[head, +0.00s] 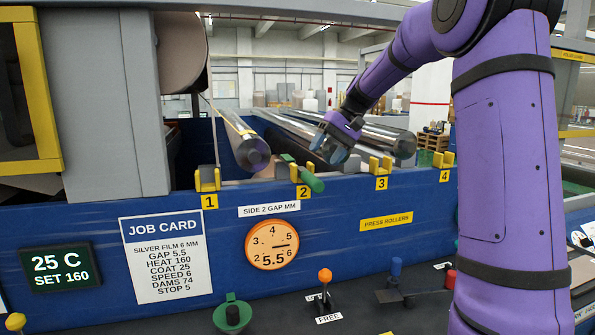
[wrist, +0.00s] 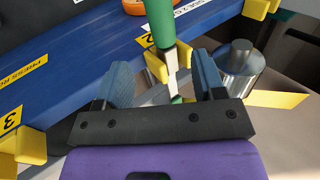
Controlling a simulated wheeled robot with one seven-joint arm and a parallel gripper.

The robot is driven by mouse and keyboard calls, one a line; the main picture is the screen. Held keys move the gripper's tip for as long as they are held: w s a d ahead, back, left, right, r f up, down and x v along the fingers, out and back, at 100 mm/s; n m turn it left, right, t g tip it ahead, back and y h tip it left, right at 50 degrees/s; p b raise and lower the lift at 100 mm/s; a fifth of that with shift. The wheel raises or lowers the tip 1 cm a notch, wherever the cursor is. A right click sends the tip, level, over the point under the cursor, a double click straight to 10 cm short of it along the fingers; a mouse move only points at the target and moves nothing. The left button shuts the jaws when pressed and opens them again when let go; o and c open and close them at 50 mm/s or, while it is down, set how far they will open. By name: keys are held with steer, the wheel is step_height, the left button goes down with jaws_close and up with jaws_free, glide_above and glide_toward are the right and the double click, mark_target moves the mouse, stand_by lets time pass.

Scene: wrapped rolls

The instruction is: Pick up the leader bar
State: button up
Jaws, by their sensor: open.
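The green-ended bar, which looks like the leader bar, has one green handle (head: 313,184) beside yellow bracket 2 in the head view. In the wrist view its near green handle (wrist: 160,20) runs up from a pale metal middle (wrist: 172,68), and a second green part shows by my palm. My gripper (head: 331,148) is above it and slightly right. In the wrist view my gripper (wrist: 163,64) is open, with its blue fingers apart on either side of the bar's middle. I cannot tell whether either finger touches it.
A yellow bracket (wrist: 153,66) lies close under the bar. The blue machine side (head: 330,225) runs below, with an orange gap dial (head: 272,245).

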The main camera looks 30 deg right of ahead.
steer(key=shift+x, duration=3.6)
steer(key=shift+a+r, duration=0.1)
steer(key=shift+a, duration=0.1)
jaws_close()
steer(key=shift+r, duration=0.1)
